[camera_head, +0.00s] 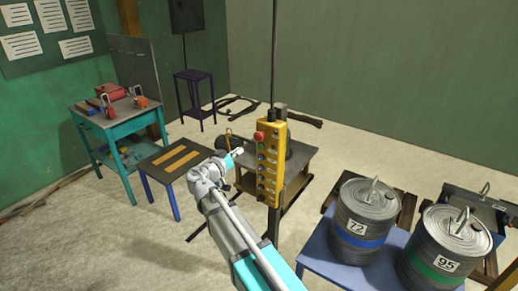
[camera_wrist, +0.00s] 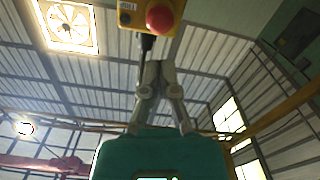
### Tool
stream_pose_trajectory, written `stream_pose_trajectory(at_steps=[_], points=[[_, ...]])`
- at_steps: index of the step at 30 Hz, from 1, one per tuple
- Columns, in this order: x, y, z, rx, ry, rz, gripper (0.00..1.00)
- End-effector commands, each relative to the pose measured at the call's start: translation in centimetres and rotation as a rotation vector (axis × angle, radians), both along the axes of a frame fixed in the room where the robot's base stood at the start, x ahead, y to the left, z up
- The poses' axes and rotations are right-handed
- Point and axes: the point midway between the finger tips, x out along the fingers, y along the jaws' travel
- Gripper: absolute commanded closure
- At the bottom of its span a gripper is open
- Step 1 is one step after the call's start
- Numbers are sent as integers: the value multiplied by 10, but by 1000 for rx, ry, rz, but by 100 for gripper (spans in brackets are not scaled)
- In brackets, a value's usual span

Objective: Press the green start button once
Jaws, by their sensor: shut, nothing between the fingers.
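A yellow control pendant (camera_head: 269,168) hangs upright from a cable. A red mushroom button (camera_head: 259,136) is at its top, with a column of small buttons below it. The button just under the red one looks greenish, but it is too small to be sure. My gripper (camera_head: 238,152) is shut and empty, just left of the pendant's button face at upper-button height; I cannot tell whether it touches. In the wrist view my shut gripper (camera_wrist: 158,66) points up towards the pendant's top end (camera_wrist: 130,14) and the red button (camera_wrist: 160,18); the green button is not visible there.
A low table (camera_head: 300,155) stands behind the pendant. Two labelled drums (camera_head: 360,232) stand on a blue stand at the right.

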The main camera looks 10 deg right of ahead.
Motion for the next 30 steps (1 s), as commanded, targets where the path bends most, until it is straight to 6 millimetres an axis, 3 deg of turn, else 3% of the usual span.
stream_pose_trajectory(at_steps=[24, 30], points=[[0, -1, 0, 0, 1, -1, 100], [-5, -14, -9, 14, 45, -26, 100]])
